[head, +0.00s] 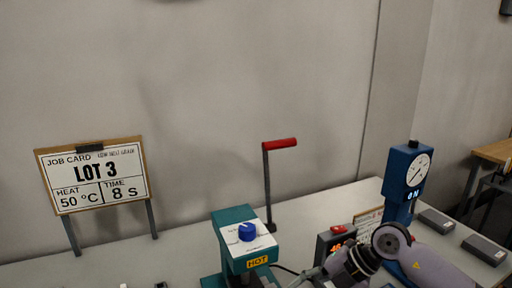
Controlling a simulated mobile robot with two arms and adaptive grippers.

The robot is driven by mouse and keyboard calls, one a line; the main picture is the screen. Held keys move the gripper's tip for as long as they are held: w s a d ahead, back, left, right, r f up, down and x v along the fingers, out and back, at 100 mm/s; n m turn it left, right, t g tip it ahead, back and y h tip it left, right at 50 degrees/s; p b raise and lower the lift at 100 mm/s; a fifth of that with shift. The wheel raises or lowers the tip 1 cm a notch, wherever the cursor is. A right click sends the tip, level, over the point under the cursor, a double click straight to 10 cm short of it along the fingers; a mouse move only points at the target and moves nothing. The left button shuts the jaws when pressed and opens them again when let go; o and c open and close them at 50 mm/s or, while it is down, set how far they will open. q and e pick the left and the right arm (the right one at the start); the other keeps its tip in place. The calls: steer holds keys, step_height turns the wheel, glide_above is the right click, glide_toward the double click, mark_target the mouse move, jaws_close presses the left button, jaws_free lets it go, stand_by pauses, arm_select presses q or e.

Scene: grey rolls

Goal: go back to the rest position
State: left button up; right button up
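My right arm comes in from the lower right. Its gripper (308,277) is at the bottom edge, close to the right side of the teal machine (236,222) as seen here. The fingers are small and partly cut off, so I cannot tell whether they are open or shut, or whether they touch anything. My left gripper is out of view. The teal machine has a blue knob (247,232), a "HOT" label (257,262) and an upright lever with a red handle (280,144). Its lower part is cut off by the frame.
A job card (95,178) reads "LOT 3", 50 °C, 8 S. A blue stand with a dial (418,170) and a dark box with a red switch (338,229) stand near my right arm. Two grey blocks (436,220) (484,249) lie right.

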steer(key=s+a+r+t+y, duration=0.1)
steer(key=a+r+y, duration=0.2)
steer(key=a, duration=0.2)
steer(key=s+a+r+y, duration=0.2)
steer(key=a+r+y, duration=0.1)
steer(key=a, duration=0.2)
step_height(320, 180, up, 8)
steer(key=w+r+m+t+y, duration=0.1)
steer(key=w+m+t+y, duration=0.1)
steer(key=m+t+y, duration=0.45)
steer(key=w+d+f+m+t+h, duration=0.3)
steer(key=d+m+t+h, duration=0.6)
steer(key=m+t+h, duration=0.35)
steer(key=s+d+f+m+g+h, duration=0.4)
steer(key=d+f+m+g+h, duration=0.3)
steer(key=f, duration=0.7)
steer(key=s+d+f+g+h, duration=0.1)
steer(key=s+f+g, duration=0.5)
steer(key=s, duration=0.6)
steer(key=s+d+f+g, duration=0.1)
steer(key=s+f+g, duration=0.4)
steer(key=s+f, duration=0.5)
step_height(320, 180, down, 23)
steer(key=s, duration=0.2)
steer(key=s+d+f+g, duration=0.2)
steer(key=s+d+f, duration=0.1)
steer(key=s+f, duration=1.4)
steer(key=shift+f, duration=0.6)
